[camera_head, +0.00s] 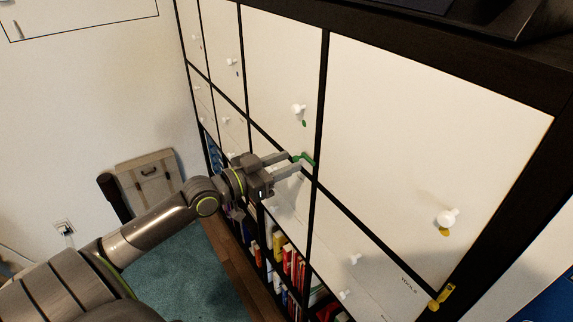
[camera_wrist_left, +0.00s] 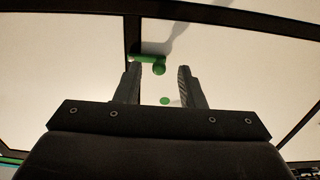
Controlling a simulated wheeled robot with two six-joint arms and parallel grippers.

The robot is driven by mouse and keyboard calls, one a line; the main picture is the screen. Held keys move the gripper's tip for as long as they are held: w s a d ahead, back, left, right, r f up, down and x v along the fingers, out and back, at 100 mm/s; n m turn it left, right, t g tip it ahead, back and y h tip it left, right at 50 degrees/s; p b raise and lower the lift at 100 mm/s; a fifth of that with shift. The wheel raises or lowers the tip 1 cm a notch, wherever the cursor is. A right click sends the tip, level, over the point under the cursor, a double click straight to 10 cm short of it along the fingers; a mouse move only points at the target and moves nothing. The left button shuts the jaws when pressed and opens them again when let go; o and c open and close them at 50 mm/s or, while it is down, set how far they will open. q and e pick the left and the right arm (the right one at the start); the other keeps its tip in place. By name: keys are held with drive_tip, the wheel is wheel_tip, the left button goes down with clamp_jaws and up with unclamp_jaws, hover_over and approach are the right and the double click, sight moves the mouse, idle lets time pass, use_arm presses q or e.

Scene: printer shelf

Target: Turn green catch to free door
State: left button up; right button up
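The green catch (camera_head: 305,158) sits on the dark frame below the upper door (camera_head: 282,60) with the green dot (camera_head: 304,124) and white knob (camera_head: 298,109). In the left wrist view the catch (camera_wrist_left: 148,58) shows as a green bar lying crosswise with a round green end. My left gripper (camera_head: 293,162) is open, with its fingers pointing at the catch. In the wrist view the round end shows between the fingertips (camera_wrist_left: 160,68); I cannot tell whether they touch it. My right gripper is in neither view.
A yellow catch (camera_head: 441,297) sits at the lower right of the large right door (camera_head: 420,130), which has a white knob (camera_head: 448,217). Books (camera_head: 288,262) fill open compartments below. A beige box (camera_head: 150,185) stands on the floor by the wall.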

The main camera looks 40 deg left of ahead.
use_arm(q)
drive_tip(key=shift+w+d, duration=0.25)
drive_tip(key=shift+w, duration=0.15)
clamp_jaws()
